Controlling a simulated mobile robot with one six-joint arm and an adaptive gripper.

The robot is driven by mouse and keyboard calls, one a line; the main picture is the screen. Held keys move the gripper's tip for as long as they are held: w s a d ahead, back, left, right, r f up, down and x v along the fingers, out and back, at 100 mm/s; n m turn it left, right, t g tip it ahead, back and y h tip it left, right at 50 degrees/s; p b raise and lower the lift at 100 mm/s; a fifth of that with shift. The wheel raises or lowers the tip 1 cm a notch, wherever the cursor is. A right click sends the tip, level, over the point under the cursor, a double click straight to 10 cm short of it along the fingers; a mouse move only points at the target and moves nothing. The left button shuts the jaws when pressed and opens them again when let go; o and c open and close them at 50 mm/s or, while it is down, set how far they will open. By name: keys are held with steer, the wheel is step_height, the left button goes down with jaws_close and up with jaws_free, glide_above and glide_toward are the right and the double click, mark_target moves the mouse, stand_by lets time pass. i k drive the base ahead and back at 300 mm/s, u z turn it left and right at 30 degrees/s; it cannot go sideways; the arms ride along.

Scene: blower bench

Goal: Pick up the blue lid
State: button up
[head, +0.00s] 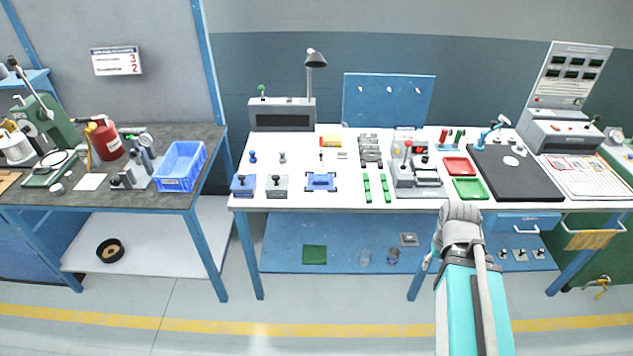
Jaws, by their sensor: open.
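A blue square piece with a dark knob on top, which looks like the blue lid (243,184), lies at the front left corner of the white bench top. A similar grey piece with a dark knob (277,186) lies just right of it. My gripper (461,212) is at the end of my raised arm, in front of the bench's right half. It is far to the right of the blue lid and apart from it. It is open; its fingertips are hard to make out and nothing shows in it.
A blue fixture (320,181) and green bars (367,189) stand along the front edge. A grey press-like device (403,178), a red tray (459,166) and a green tray (470,188) are farther right. A lamp (316,60) rises at the back. A blue crate (180,166) sits on the left bench.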

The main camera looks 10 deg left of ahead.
mark_target(316, 181)
steer(key=z, duration=0.1)
steer(key=i, duration=1)
steer(key=u, duration=0.05)
